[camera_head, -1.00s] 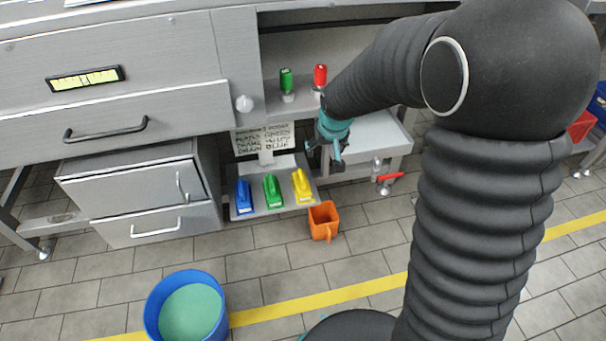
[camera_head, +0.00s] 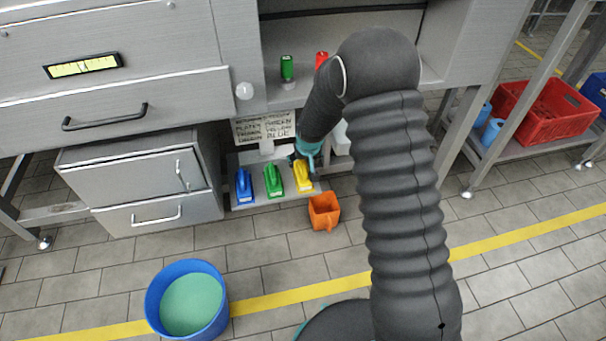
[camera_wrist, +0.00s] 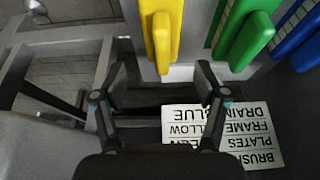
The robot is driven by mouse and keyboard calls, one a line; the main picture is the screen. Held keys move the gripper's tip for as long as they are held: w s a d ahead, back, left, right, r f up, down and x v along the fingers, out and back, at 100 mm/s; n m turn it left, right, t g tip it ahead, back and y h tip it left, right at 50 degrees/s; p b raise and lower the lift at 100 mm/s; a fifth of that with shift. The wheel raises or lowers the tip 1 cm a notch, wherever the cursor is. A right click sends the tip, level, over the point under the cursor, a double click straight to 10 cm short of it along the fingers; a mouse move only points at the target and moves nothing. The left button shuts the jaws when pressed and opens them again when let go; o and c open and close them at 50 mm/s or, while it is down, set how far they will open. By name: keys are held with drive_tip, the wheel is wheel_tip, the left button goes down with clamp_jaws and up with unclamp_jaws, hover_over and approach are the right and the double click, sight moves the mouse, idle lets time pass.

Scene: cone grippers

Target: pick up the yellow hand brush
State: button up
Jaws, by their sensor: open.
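The yellow hand brush (camera_head: 303,176) lies on a low grey shelf (camera_head: 240,206), at the right end of a row with a green brush (camera_head: 273,181) and a blue brush (camera_head: 244,185). My gripper (camera_head: 309,161) is just behind and above the yellow brush in the head view, partly hidden by my arm. In the wrist view the yellow brush (camera_wrist: 162,30) points down between the two open fingers of my gripper (camera_wrist: 162,80). Nothing is between the fingertips; I cannot tell how far the brush is from them.
A lettered sign (camera_head: 264,128) stands behind the brushes. A blue bucket (camera_head: 187,300) stands further forward. Green (camera_head: 287,68) and red (camera_head: 321,59) handled items stand on the shelf above.

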sight(302, 168)
drive_tip(key=shift+s+x, duration=0.2)
drive_tip(key=shift+x, duration=3.15)
drive_tip(key=shift+a, duration=0.1)
drive_tip(key=c, duration=1.3)
